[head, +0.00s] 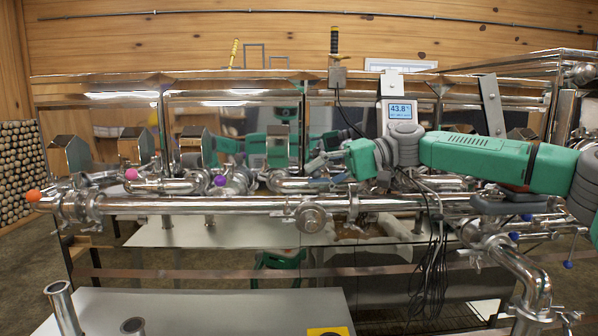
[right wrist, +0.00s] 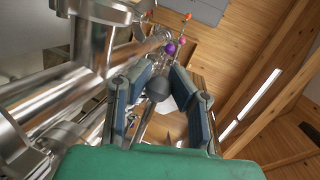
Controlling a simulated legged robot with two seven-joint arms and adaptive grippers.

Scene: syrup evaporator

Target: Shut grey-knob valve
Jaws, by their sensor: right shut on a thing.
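My right gripper (head: 322,163) reaches in from the right over the steel pipework, its fingers pointing left. In the right wrist view its blue-padded fingers (right wrist: 160,82) stand on both sides of the round dark grey knob (right wrist: 158,89) and are shut on it. The knob sits on the valve beside the shiny pipes. My left gripper is not in view.
A purple knob (head: 220,181), a pink knob (head: 131,174) and an orange knob (head: 33,196) lie further left along the pipework. A long steel pipe (head: 240,205) runs in front. A display (head: 400,112) with hanging cables stands behind my right wrist.

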